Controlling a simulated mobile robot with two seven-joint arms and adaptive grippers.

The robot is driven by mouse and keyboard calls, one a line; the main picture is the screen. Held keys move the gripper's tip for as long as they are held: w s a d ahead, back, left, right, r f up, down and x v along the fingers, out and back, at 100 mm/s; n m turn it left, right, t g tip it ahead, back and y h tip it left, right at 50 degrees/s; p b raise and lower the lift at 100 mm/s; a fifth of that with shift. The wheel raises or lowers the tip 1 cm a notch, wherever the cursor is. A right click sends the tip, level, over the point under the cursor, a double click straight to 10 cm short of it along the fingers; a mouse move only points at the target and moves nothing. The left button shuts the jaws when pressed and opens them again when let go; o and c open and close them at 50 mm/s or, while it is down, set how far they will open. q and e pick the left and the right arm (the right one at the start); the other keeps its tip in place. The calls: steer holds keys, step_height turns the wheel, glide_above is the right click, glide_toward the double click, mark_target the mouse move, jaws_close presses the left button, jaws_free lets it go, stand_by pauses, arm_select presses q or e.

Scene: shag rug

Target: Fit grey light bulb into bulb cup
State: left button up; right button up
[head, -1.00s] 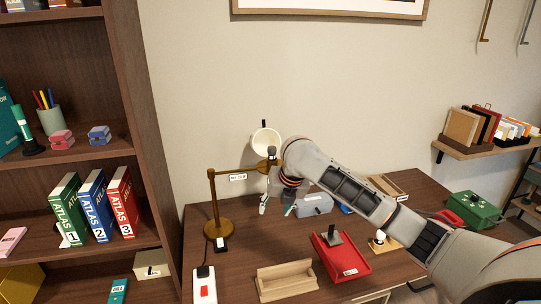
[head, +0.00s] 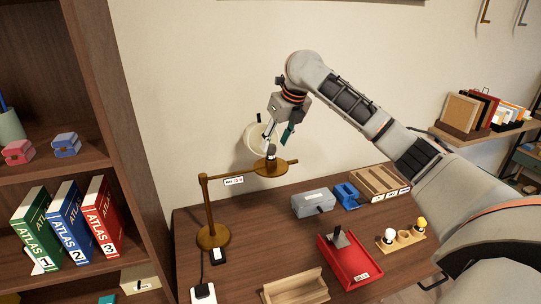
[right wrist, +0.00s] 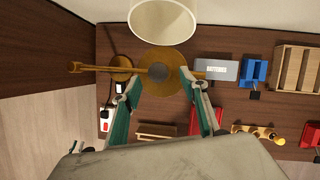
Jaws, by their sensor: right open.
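The grey bulb (head: 271,153) stands upright at the centre of the round brass holder (head: 263,171) on the lamp's arm. In the right wrist view it is a dark grey circle (right wrist: 158,72) in the middle of the brass disc (right wrist: 160,90); the cup itself is hidden beneath it. My right gripper (head: 277,138) is open and empty, just above the bulb. In the right wrist view its fingertips lie apart on either side of the disc, not touching the bulb. My left gripper is not in view.
A white shade (head: 256,141) is close behind the gripper. The brass lamp stand (head: 210,205) is left of it. A wooden block (head: 404,239) holds a white and a yellow bulb. A red tray (head: 345,262), grey battery box (head: 313,202) and blue holder (head: 346,195) occupy the desk.

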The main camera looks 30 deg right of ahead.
mark_target(272, 146)
steer(key=x, duration=0.3)
steer(key=shift+w+a+f, duration=0.15)
steer(key=shift+w+f, duration=0.1)
steer(key=shift+f, duration=0.05)
steer(key=shift+w+f, duration=0.1)
steer(key=shift+f, duration=0.1)
steer(key=shift+c, duration=0.8)
steer(key=c, duration=1)
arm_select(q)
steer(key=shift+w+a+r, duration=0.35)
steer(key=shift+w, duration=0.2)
arm_select(e)
steer(key=shift+o, duration=0.2)
steer(key=shift+r, duration=0.1)
